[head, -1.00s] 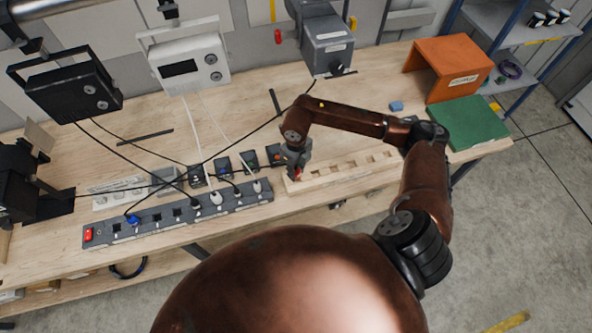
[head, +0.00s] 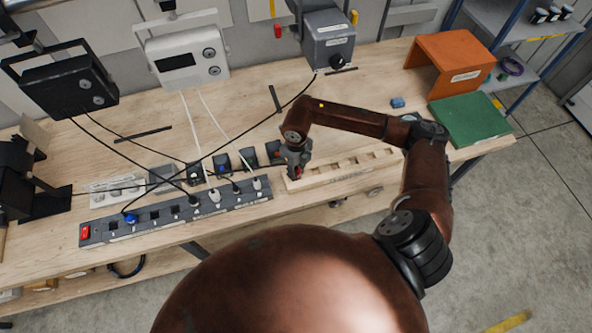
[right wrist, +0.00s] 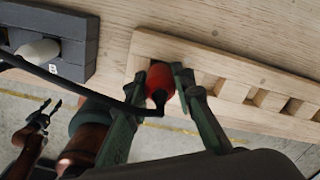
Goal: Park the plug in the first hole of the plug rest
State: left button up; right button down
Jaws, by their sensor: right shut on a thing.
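The red plug (right wrist: 160,79) is between the fingers of my right gripper (right wrist: 168,84), which is shut on it. A black cable runs from the plug to the left. The plug rest (right wrist: 225,79) is a pale wooden bar with a row of square holes, also in the head view (head: 348,171). The plug is at the first hole, at the bar's left end; how deep it sits is hidden. In the head view my right gripper (head: 296,167) is over that end. My left gripper (right wrist: 48,110) shows small and dark in the right wrist view, fingers apart, empty.
A power strip (head: 172,215) with several plugs lies left of the rest, close to my right gripper. Cables cross the table (head: 240,110) behind it. A green board (head: 470,120) and an orange stand (head: 450,65) are at the right.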

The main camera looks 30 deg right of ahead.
jog(key=shift+f, duration=0.15)
jog(key=c, duration=1.6)
grip_release()
notch_tip(320, 180, up, 12)
